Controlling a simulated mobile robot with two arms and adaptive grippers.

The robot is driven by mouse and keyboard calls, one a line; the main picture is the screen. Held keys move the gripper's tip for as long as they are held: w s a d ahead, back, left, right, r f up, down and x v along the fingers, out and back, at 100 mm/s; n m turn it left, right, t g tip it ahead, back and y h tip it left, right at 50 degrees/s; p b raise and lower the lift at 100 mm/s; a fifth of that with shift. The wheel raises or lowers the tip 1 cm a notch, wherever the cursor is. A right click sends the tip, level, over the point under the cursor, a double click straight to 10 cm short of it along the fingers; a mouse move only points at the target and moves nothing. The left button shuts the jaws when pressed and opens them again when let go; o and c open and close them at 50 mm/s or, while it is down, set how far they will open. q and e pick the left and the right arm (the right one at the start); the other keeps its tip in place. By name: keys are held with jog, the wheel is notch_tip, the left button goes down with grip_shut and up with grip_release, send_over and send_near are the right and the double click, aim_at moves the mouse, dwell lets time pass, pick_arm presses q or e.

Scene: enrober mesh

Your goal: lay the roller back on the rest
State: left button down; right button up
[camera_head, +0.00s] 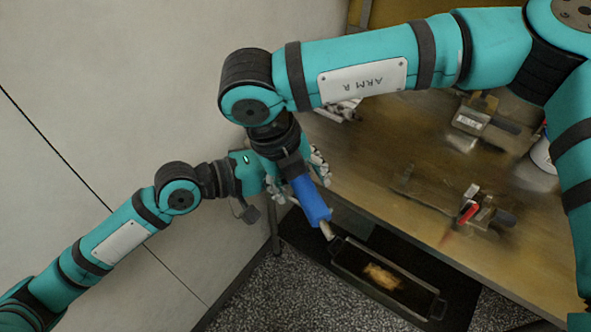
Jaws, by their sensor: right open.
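A blue cylinder (311,200) with a pale metal end, which looks like the roller, hangs tilted down to the right near the table's left edge. My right gripper (298,177), on the arm marked ARM R, is open at the upper end of the blue cylinder, with grey fingers to either side of it. My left gripper (268,182) comes in from the left right beside it. Its fingers overlap with the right gripper, so its hold is unclear. I cannot make out for certain which thing is the rest.
A dark handled tray (345,269) with an amber lump (382,276) in it sits low below the table's front edge. The brown table (385,150) bears metal blocks (487,122) and a red-handled clamp (468,210). A pale wall (110,80) is at left.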

jog(key=shift+c, duration=0.4)
pick_arm(q)
jog(key=shift+r, duration=0.1)
pick_arm(e)
grip_shut()
pick_arm(q)
jog(key=c, duration=1.1)
grip_release()
